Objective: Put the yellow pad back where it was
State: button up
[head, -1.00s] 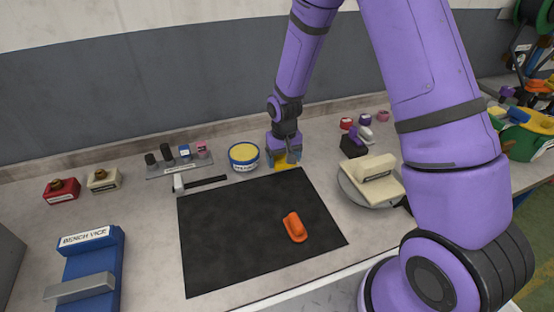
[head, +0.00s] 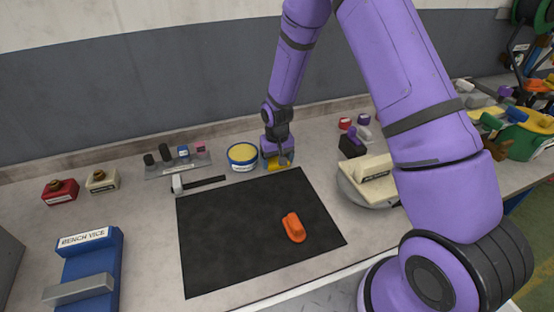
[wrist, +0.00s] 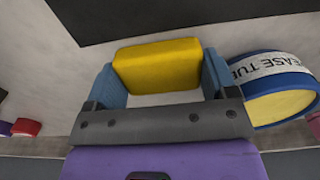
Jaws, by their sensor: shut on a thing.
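The yellow pad (wrist: 158,66) is between the two blue fingers of my gripper (wrist: 160,80) in the wrist view, with both fingers against its sides. In the head view my gripper (head: 279,163) is at the far edge of the black mat (head: 225,250), just right of the grease tub (head: 243,157). Only part of the yellow pad (head: 276,165) shows there below the fingers. I cannot tell whether the pad touches the bench. The grease tub, white and blue with a yellow top, also shows close beside the gripper in the wrist view (wrist: 270,85).
An orange pad (head: 293,228) lies on the mat. A hammer (head: 198,184) lies at the mat's far left edge. A rack of small parts (head: 178,164) stands left of the tub.

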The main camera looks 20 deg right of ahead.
jog(key=o, duration=0.7)
jog(key=s+d+r+t, duration=0.1)
jog(key=s+r, duration=0.2)
jog(key=r, duration=0.9)
jog(key=s+d+r, duration=0.1)
jog(key=s+r, duration=0.1)
jog(key=r, duration=1.1)
jog(key=s+d+r+t, duration=0.2)
jog(key=s+r, duration=0.6)
jog(key=s, duration=0.5)
jog(key=s+d+r+t, duration=0.2)
jog(key=s+r, duration=0.5)
jog(key=s, duration=0.7)
jog(key=shift+d+r, duration=0.4)
jog(key=shift+d, duration=0.05)
